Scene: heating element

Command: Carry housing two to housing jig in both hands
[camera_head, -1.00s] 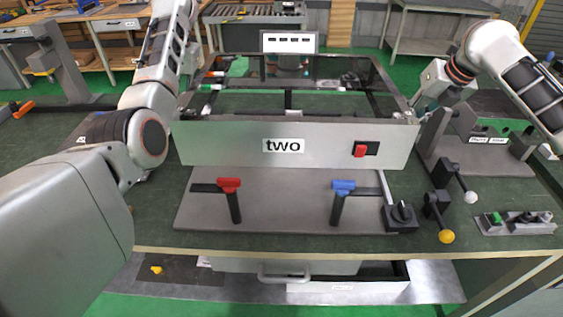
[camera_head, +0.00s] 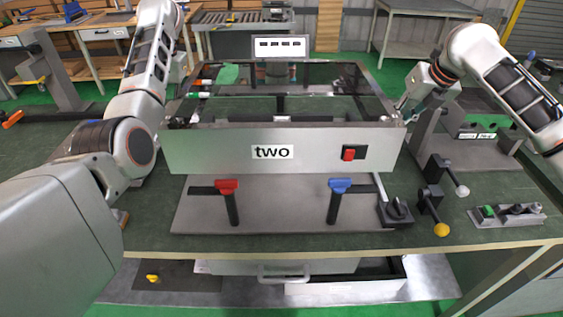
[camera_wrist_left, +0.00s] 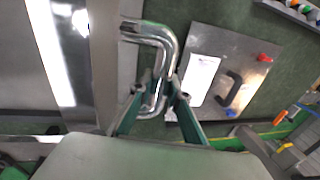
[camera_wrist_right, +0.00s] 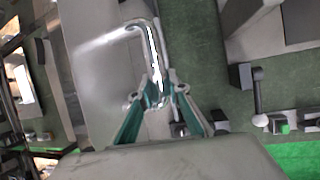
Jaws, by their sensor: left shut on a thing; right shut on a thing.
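Housing two (camera_head: 220,150) is a wide open metal frame with a "two" label and a red switch on its front wall. It is held level above and behind the housing jig (camera_head: 285,215), a grey plate with a red clamp (camera_head: 228,187) and a blue clamp (camera_head: 340,186). The front wall hides the jig's rear. My left gripper (camera_wrist_left: 158,98) is shut on the bent metal handle at the housing's left side; in the head view my arm mostly hides it. My right gripper (camera_wrist_right: 158,98) is shut on the right-side handle and also shows in the head view (camera_head: 408,115).
A black knob box (camera_head: 396,212) sits at the jig's right front corner, beside levers with white and yellow balls (camera_head: 441,230). A button panel (camera_head: 506,214) is further right. A small display (camera_head: 280,46) stands behind the housing. A drawer (camera_head: 345,286) is open below the bench.

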